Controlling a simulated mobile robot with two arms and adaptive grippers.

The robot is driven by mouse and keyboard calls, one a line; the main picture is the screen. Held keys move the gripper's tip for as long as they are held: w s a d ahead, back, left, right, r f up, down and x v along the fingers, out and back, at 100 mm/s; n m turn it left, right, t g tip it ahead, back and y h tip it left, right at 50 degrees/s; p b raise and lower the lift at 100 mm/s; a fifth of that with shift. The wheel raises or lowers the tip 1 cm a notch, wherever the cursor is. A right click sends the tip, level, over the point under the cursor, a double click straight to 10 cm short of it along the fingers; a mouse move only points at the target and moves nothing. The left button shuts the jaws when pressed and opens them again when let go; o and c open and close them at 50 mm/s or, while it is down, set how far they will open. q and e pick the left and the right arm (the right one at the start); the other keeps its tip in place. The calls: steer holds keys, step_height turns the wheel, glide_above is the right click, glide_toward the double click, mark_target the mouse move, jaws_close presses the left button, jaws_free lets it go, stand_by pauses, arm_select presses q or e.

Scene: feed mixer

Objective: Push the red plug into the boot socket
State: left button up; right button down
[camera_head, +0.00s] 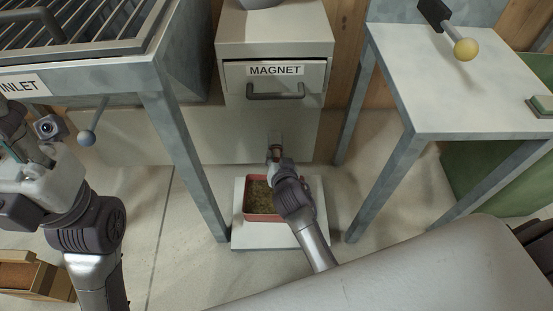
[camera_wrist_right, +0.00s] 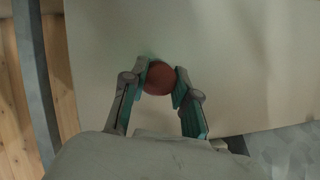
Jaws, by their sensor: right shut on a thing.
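The red plug (camera_wrist_right: 159,78) shows in the right wrist view as a round red-brown end between the fingers of my right gripper (camera_wrist_right: 160,86). The gripper is shut on it, in front of a pale panel. The boot socket cannot be made out; the gripper covers that spot. My left gripper (camera_head: 25,150) is at the left edge, partly cut off, and its fingers are unclear.
A red tray (camera_head: 248,212) with feed-like material stands on a white platform (camera_head: 238,238) beneath my right arm. The MAGNET drawer (camera_head: 275,80) is above. Grey table legs stand left and right. A wooden box (camera_head: 40,275) lies at lower left.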

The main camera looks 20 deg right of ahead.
steer(key=c, duration=0.8)
jaws_free()
